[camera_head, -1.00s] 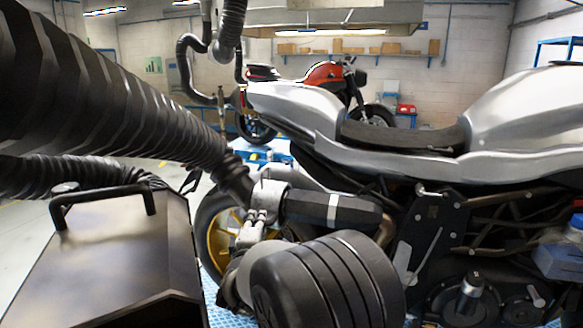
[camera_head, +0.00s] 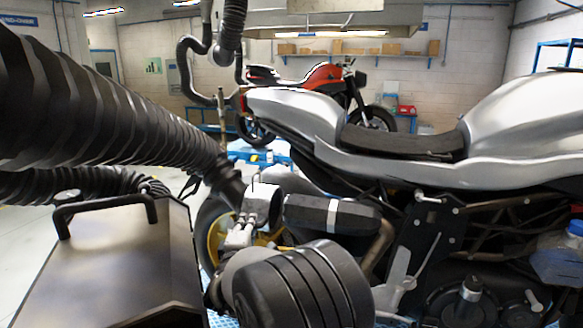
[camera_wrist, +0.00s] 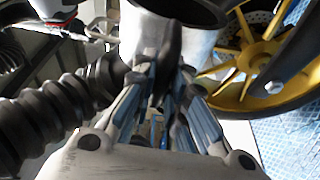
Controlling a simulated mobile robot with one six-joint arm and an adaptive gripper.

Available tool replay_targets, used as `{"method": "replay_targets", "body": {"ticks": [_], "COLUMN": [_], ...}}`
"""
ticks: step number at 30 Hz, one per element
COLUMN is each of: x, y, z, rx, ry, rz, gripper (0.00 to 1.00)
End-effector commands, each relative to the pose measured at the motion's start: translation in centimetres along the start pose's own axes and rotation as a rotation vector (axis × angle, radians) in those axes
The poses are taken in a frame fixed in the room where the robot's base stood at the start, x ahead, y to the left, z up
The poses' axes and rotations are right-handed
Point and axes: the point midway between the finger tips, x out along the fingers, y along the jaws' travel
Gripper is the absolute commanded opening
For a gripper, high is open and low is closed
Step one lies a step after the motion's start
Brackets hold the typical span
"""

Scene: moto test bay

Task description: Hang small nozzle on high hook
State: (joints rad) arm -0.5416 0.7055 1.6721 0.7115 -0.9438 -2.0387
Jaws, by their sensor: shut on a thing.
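The small nozzle (camera_head: 264,207) is a pale grey metal piece on the end of a black ribbed hose (camera_head: 130,110). In the head view it is beside the left end of the silver motorcycle's exhaust; contact cannot be told. My gripper (camera_head: 240,234) is shut on it. In the wrist view, the nozzle (camera_wrist: 200,48) shows its dark round opening at the top, and my gripper's fingers (camera_wrist: 168,88) close on a dark part below it. I cannot make out the high hook clearly in either view.
The silver motorcycle (camera_head: 400,165) fills the right side. Its gold wheel (camera_wrist: 240,60) is close by in the wrist view. A second ribbed hose (camera_head: 80,185) runs at left. Hoses (camera_head: 228,30) hang at the top. A red motorcycle (camera_head: 325,75) stands behind.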

Motion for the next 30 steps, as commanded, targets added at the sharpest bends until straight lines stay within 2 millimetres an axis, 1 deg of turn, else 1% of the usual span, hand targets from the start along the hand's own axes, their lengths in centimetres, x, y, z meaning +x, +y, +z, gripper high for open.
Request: {"method": "replay_targets", "body": {"ticks": [1, 18, 30], "x": [0.1, 0.5, 0.5], "y": [0.3, 0.3, 0.3], "z": [-0.2, -1.7, -1.9], "rx": [0.001, 0.001, 0.001], "ry": [0.000, 0.001, 0.002], "rz": [0.005, 0.004, 0.005], "gripper": [0.00, 0.00, 0.00]}}
